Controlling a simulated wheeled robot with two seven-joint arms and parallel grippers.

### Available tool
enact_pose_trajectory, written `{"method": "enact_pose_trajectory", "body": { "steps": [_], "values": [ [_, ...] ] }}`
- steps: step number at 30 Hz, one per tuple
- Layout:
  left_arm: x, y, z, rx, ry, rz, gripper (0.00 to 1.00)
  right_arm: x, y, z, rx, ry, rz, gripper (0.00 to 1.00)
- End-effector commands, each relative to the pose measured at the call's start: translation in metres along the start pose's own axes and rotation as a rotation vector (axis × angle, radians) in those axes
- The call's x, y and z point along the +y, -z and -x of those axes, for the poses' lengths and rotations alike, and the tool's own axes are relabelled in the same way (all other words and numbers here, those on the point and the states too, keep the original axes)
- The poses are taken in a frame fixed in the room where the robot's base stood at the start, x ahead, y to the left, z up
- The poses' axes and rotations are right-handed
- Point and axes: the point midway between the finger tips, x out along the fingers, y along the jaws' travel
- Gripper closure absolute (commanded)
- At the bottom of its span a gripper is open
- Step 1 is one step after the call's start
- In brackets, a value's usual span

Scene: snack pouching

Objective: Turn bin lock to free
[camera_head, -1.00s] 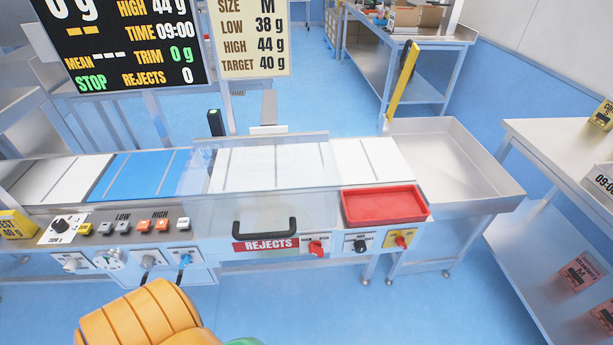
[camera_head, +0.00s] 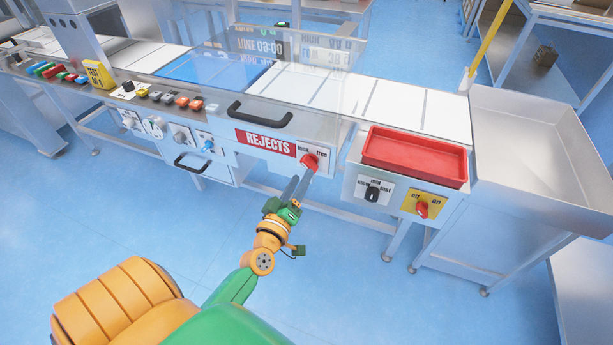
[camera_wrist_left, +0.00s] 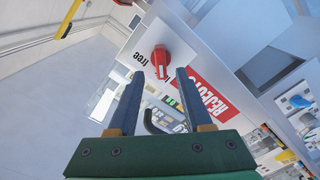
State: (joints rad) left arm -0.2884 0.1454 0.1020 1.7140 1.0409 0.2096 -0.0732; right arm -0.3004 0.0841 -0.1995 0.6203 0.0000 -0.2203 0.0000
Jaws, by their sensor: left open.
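The bin lock (camera_head: 309,161) is a red rotary knob on a white plate between the words lock and free, right of the red REJECTS label (camera_head: 265,143). My left gripper (camera_head: 300,180) reaches up from below to just in front of the knob. In the left wrist view the knob (camera_wrist_left: 160,62) shows ahead of the fingertips, between their lines. The left gripper (camera_wrist_left: 156,75) is open with nothing between its fingers. Whether a fingertip touches the knob I cannot tell. The knob's pointer direction is hard to read. My right gripper is not in view.
A black handle (camera_head: 260,114) sits above the REJECTS label. A red tray (camera_head: 415,156) stands on the right, above a black speed knob (camera_head: 372,194) and a red switch on yellow (camera_head: 422,208). A metal chute tray (camera_head: 540,140) is farther right. Blue floor below is clear.

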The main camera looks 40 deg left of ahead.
Motion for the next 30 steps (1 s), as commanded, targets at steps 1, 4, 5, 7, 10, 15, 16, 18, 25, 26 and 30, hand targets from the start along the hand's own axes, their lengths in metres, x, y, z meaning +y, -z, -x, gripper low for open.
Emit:
{"method": "enact_pose_trajectory", "body": {
  "steps": [1, 4, 5, 7, 10, 15, 16, 18, 25, 26, 30],
  "values": [
    [0.002, 0.002, -0.011, 0.002, -0.002, 0.000, 0.50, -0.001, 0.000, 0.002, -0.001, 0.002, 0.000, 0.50],
    [0.001, 0.001, -0.029, -0.001, -0.001, -0.002, 0.50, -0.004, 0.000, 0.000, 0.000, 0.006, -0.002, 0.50],
    [0.001, 0.000, -0.034, -0.001, -0.002, -0.002, 0.50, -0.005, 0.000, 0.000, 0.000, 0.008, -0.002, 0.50],
    [0.001, 0.000, -0.041, -0.002, -0.001, -0.001, 0.50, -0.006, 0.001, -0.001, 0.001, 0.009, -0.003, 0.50],
    [0.001, 0.000, -0.044, -0.004, 0.001, -0.001, 0.50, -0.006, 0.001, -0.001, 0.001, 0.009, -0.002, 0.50],
    [0.001, 0.000, -0.044, -0.005, 0.001, -0.002, 0.50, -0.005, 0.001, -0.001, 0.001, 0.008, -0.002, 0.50],
    [0.001, -0.001, -0.044, -0.005, 0.001, -0.002, 0.58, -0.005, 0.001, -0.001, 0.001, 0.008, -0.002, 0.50],
    [0.001, -0.001, -0.044, -0.005, 0.001, -0.002, 0.77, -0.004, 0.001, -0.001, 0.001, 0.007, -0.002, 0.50],
    [0.001, -0.001, -0.044, -0.006, 0.001, -0.003, 1.00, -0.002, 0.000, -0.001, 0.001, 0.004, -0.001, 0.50],
    [0.001, -0.001, -0.044, -0.006, 0.001, -0.003, 1.00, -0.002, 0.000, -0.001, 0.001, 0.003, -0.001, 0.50],
    [0.001, -0.001, -0.044, -0.007, 0.001, -0.015, 1.00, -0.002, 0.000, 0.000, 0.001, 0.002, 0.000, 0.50]
  ]
}}
